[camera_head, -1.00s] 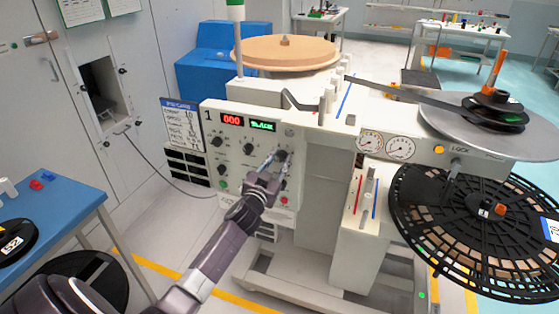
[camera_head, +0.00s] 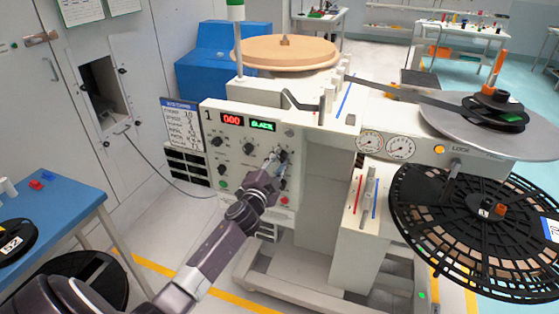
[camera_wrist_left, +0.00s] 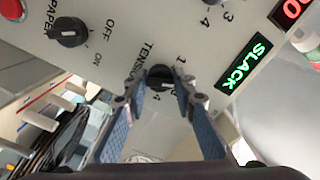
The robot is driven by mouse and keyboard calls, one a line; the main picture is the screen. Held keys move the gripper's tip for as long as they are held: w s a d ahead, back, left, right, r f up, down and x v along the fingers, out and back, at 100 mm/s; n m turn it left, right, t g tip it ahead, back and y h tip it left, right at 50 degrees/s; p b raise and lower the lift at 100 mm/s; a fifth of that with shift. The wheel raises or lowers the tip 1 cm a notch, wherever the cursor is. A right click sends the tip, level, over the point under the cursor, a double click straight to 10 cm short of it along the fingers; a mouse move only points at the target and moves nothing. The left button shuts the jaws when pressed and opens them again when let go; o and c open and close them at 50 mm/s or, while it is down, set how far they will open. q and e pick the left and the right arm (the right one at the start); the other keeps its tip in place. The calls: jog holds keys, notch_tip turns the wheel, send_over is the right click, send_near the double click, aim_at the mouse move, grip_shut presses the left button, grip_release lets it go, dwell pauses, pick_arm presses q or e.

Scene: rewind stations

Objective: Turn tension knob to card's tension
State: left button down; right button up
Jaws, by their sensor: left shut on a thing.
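The tension knob is black and sits on the white control panel (camera_head: 240,118). In the left wrist view the tension knob (camera_wrist_left: 160,77) is beside the word TENSION, with the figures 1 and 4 near it. My left gripper (camera_head: 274,161) reaches the panel's right side, its two fingers shut on the knob from both sides; it also shows in the wrist view (camera_wrist_left: 160,88). The fingers partly hide the dial, and I cannot tell the setting. The card (camera_head: 183,125) with a blue header hangs left of the panel; its text is too small to read. My right gripper is out of view.
The green SLACK display (camera_head: 262,126) is lit beside a red 000 display (camera_head: 231,120). A PAPER OFF/ON knob (camera_wrist_left: 68,32) is nearby. Two gauges (camera_head: 385,146) and a large black reel (camera_head: 480,225) are at right. A blue table (camera_head: 60,205) stands at left.

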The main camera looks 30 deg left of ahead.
pick_arm(q)
jog(key=m, duration=0.4)
jog(key=shift+m, duration=0.3)
jog(key=m, duration=0.4)
jog(key=shift+m, duration=0.3)
jog(key=m+p, duration=0.1)
jog(key=m, duration=0.4)
jog(key=shift+f+m, duration=0.1)
jog(key=shift+m, duration=1.7)
jog(key=shift+f+p, duration=0.1)
jog(key=shift+p, duration=0.2)
jog(key=c, duration=1.6)
grip_release()
